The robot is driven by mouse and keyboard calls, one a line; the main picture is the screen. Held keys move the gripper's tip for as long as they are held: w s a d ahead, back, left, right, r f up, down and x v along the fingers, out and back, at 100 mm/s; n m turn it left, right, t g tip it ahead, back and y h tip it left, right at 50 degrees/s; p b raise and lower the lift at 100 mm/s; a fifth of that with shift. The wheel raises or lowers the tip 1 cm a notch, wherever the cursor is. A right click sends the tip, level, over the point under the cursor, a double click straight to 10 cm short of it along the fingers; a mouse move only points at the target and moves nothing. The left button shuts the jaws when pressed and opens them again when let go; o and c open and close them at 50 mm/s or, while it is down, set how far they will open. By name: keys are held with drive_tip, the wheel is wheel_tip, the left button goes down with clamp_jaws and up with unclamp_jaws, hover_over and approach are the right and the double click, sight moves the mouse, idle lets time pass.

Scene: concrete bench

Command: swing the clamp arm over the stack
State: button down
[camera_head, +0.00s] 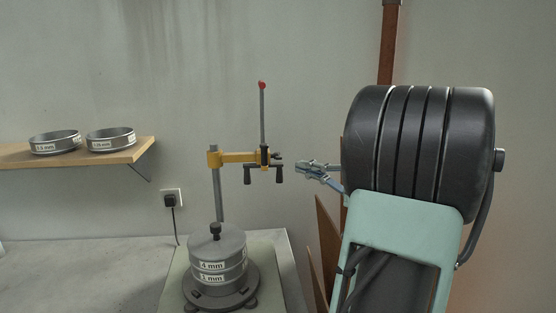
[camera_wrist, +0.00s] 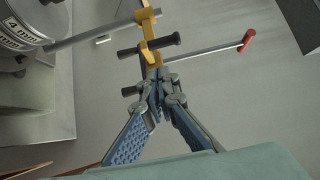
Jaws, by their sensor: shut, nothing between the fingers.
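The yellow clamp arm (camera_head: 238,157) is mounted on a grey upright post (camera_head: 218,190) and points right, its end to the right of the stack. The end carries an upright rod with a red knob (camera_head: 262,85) and dark handles (camera_head: 250,175). The sieve stack (camera_head: 218,268), with a lid and a "4 mm" label, stands below the post. My gripper (camera_head: 298,169) is shut and empty, just right of the clamp end. In the wrist view, its fingertips (camera_wrist: 158,90) overlap the end of the yellow arm (camera_wrist: 147,30); I cannot tell whether they touch.
A wooden shelf (camera_head: 138,150) at the left holds two sieves (camera_head: 54,142) (camera_head: 110,139). A plug and socket (camera_head: 171,200) are on the wall behind the bench (camera_head: 90,270). The bench left of the stack is clear. A brown upright (camera_head: 387,50) stands behind my arm.

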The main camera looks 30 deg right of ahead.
drive_tip(key=p+x, duration=0.2)
drive_tip(key=x, duration=0.8)
drive_tip(key=shift+f, duration=0.2)
